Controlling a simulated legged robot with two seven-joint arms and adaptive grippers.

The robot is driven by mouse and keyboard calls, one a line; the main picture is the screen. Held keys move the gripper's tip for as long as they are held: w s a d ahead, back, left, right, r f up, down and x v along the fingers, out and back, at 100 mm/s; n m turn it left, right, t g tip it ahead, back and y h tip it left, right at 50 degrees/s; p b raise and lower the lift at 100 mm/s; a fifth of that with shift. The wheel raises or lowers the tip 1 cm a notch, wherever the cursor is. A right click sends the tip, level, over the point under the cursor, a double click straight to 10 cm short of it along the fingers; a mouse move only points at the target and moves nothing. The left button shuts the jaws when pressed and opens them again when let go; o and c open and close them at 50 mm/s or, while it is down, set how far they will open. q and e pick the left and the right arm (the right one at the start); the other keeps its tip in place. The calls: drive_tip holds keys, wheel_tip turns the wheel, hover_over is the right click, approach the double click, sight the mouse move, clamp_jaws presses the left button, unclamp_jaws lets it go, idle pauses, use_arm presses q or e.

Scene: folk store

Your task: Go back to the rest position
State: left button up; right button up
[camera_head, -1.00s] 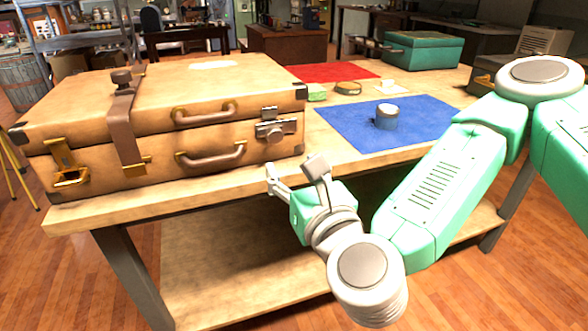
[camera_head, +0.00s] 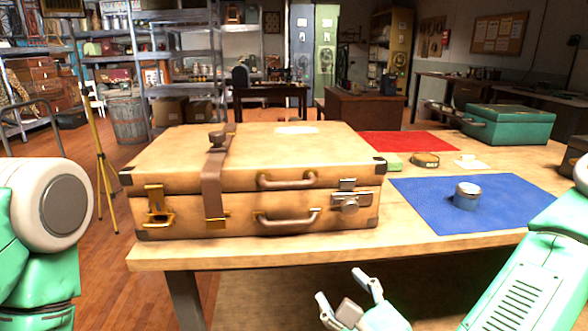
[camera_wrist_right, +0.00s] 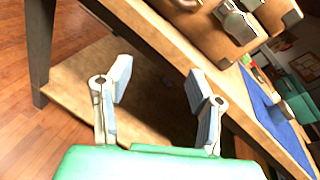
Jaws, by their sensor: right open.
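My right gripper (camera_head: 350,296) is low in front of the table's front edge, at the bottom of the head view. Its two fingers stand apart with nothing between them. The right wrist view also shows the open fingers (camera_wrist_right: 160,95), with the table's lower shelf beyond them. Only a green and white part of my left arm shows at the left edge of the head view. My left gripper is out of the picture.
A tan suitcase (camera_head: 300,150) lies on the wooden table (camera_head: 340,258). A red mat (camera_head: 405,143) and a teal case (camera_head: 515,124) are farther back. A yellow tripod (camera_head: 100,150) stands left.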

drive_tip(key=s+f+n+g+y+p, duration=0.1)
drive_tip(key=s+f+n+g+p, duration=0.2)
drive_tip(key=s+f+n+g, duration=0.75)
drive_tip(key=s+d+f+n+g+h+p, duration=0.1)
drive_tip(key=s+d+f+n+g+h, duration=0.1)
drive_tip(key=s+d+f+n, duration=0.3)
drive_tip(key=s+d+f+n+g+h+p, duration=0.2)
drive_tip(key=s+d+f+n, duration=0.4)
drive_tip(key=d+n, duration=0.7)
drive_tip(key=shift+s+f+h+p, duration=0.3)
drive_tip(key=shift+s+h, duration=0.1)
drive_tip(key=shift+s, duration=0.1)
drive_tip(key=shift+d+g, duration=0.1)
drive_tip(key=shift+g, duration=0.15)
